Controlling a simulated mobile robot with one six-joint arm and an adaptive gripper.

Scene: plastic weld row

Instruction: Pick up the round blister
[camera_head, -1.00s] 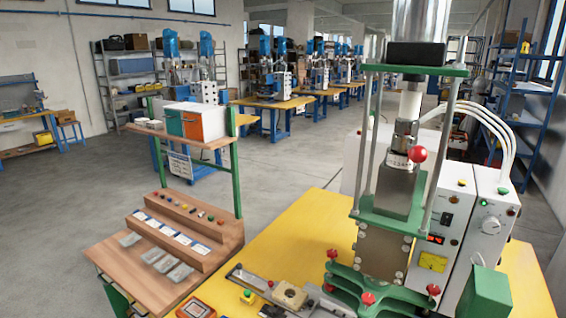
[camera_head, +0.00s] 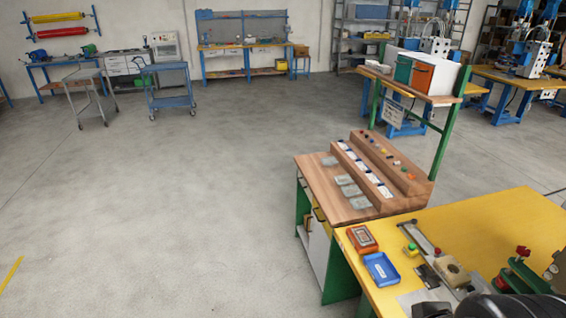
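Several clear, greyish blister packs lie flat in a row on the wooden bench: the nearest pack (camera_head: 361,202), a middle pack (camera_head: 345,180) and a far pack (camera_head: 330,160). They are too small here for me to tell which one is the round blister. The wooden bench (camera_head: 318,178) stands just left of the yellow table. My gripper's fingers do not show; only dark rounded parts, probably of my own arm, cut into the bottom right edge.
A stepped wooden rack (camera_head: 385,160) with small coloured parts stands behind the packs. The grey floor (camera_head: 180,220) at left is clear.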

